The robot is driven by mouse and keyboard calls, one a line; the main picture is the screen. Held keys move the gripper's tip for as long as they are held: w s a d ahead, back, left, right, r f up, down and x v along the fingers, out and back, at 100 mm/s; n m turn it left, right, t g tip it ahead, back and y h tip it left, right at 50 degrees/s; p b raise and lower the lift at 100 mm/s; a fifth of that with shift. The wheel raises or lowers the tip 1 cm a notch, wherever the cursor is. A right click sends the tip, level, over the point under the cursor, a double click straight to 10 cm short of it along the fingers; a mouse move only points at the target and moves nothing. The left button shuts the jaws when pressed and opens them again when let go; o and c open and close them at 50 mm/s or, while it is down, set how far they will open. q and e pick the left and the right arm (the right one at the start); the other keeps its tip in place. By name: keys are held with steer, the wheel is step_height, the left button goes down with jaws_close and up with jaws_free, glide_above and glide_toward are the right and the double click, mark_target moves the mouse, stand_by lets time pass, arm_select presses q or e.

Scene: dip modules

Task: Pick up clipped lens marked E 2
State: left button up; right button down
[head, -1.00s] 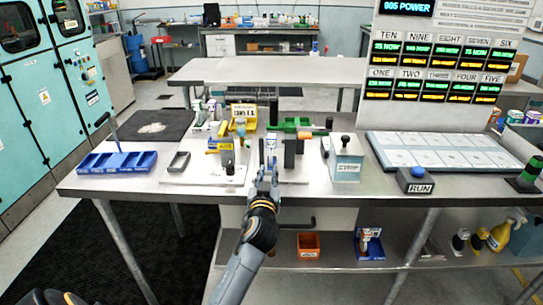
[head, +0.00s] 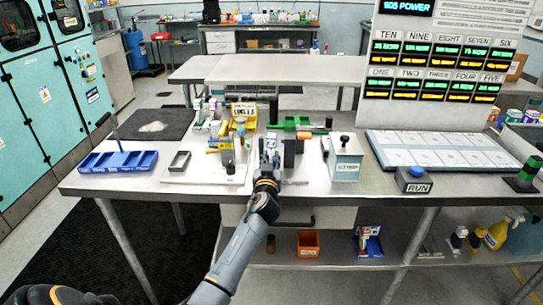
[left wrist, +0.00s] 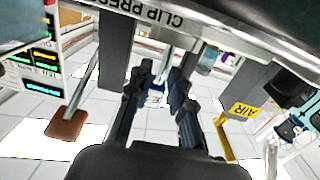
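My left gripper (head: 270,155) is at the middle of the bench, in front of the press stations. In the left wrist view its two dark fingers (left wrist: 156,108) stand apart. My right gripper is not in view.
A yellow-labelled AIR post (left wrist: 243,109) stands close on the right in the wrist view. The front left bench edge is clear.

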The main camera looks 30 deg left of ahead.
arm_select(q)
steer(key=shift+c, duration=0.4)
jaws_close()
